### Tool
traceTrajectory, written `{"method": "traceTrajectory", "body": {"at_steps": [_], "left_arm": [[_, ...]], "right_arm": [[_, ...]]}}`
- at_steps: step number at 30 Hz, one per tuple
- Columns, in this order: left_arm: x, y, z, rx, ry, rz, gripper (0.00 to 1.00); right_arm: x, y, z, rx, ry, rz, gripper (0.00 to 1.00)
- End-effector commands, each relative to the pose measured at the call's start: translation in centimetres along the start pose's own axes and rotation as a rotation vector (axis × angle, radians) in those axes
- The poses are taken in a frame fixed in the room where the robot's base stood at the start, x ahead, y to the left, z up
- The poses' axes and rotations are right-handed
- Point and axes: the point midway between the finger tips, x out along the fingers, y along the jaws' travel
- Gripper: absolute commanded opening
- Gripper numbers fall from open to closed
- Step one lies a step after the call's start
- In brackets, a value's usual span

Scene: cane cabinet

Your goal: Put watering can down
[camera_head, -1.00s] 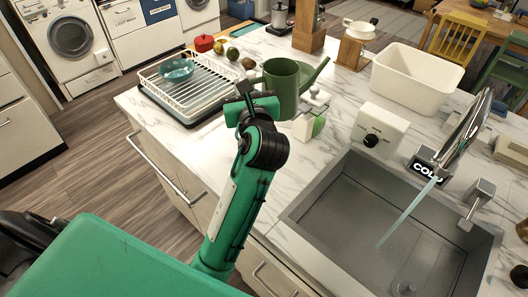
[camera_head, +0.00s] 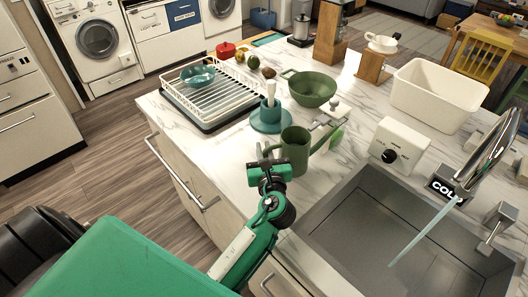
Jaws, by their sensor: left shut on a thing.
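The green watering can (camera_head: 295,150) is upright over the marble counter (camera_head: 236,155), left of the sink, with its spout pointing right. My left gripper (camera_head: 268,160) is at the can's left side and shut on it, seemingly at the handle, which is mostly hidden by the gripper. The can's base is low near the counter top; I cannot tell whether it touches. My right gripper is not in view.
The sink (camera_head: 335,215) has water running from its faucet. Behind the can stand a teal brush holder (camera_head: 270,117), a green colander (camera_head: 312,89) and a dish rack (camera_head: 207,101). A white box (camera_head: 401,141) and white tub (camera_head: 433,97) are to the right. Counter left of the can is clear.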

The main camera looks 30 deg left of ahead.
Motion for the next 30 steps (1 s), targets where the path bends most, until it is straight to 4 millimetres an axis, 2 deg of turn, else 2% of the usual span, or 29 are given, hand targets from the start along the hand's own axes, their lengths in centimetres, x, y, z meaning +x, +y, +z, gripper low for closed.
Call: {"method": "traceTrajectory", "body": {"at_steps": [3,14,15,17,18,27,30], "left_arm": [[0.0,0.0,-0.62,-0.002,-0.002,-0.001,0.0],[0.01,0.0,-0.93,-0.003,-0.003,-0.001,0.0],[0.0,0.01,-0.98,-0.001,-0.001,-0.001,0.2],[0.0,0.01,-0.97,-0.001,-0.001,-0.001,0.32],[0.0,0.01,-0.97,-0.001,-0.001,-0.001,0.34],[0.0,0.0,-0.69,-0.002,-0.001,-0.001,0.34],[-0.93,-0.05,-0.91,-0.001,0.001,-0.002,0.34]], "right_arm": [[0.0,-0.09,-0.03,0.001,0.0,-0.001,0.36],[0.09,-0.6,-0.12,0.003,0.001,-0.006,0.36],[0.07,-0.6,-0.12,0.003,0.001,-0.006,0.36],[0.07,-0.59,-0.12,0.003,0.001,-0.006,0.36],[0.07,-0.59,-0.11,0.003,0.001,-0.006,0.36],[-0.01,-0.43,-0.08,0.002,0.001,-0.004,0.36],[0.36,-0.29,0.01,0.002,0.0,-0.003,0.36]]}}
